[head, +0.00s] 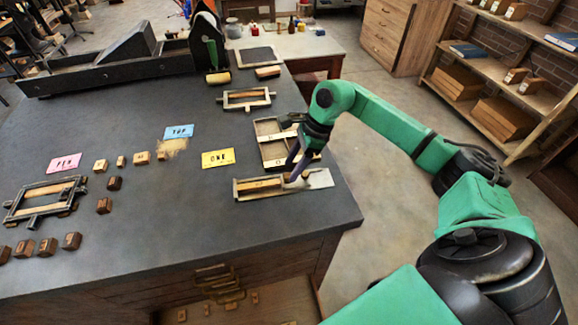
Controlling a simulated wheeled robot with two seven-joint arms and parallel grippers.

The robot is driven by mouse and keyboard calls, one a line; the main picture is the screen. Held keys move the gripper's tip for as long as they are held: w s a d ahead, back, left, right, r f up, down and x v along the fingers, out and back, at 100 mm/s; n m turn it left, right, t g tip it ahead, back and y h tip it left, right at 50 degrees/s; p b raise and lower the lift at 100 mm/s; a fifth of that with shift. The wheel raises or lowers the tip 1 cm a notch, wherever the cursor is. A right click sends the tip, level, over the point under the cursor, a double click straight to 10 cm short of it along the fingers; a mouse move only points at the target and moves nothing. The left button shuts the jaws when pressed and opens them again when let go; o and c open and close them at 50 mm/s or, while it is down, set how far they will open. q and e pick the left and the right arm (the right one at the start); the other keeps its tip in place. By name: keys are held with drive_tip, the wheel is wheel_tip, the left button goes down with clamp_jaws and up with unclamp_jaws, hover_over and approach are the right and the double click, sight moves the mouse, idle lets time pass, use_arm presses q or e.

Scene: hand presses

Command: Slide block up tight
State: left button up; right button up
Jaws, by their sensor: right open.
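A shallow metal tray (321,180) lies near the right front corner of the dark bench. A long wooden block (258,185) lies in its left part, along the tray. My right gripper (297,172) reaches down over the middle of the tray, with its dark fingers apart at the block's right end. A small pale piece shows by the fingertips. The fingers partly hide this spot, so I cannot tell whether they touch the block or whether a gap is left at its ends. My left gripper is out of view.
An open frame tray (268,126) lies just behind, close to my right wrist. Yellow (218,158), blue (179,131) and pink (65,163) cards and several small blocks lie to the left. A metal frame (22,211) sits far left. The bench front is clear.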

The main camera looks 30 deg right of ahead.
drive_tip(key=shift+x, duration=1.3)
clamp_jaws()
idle(0.4)
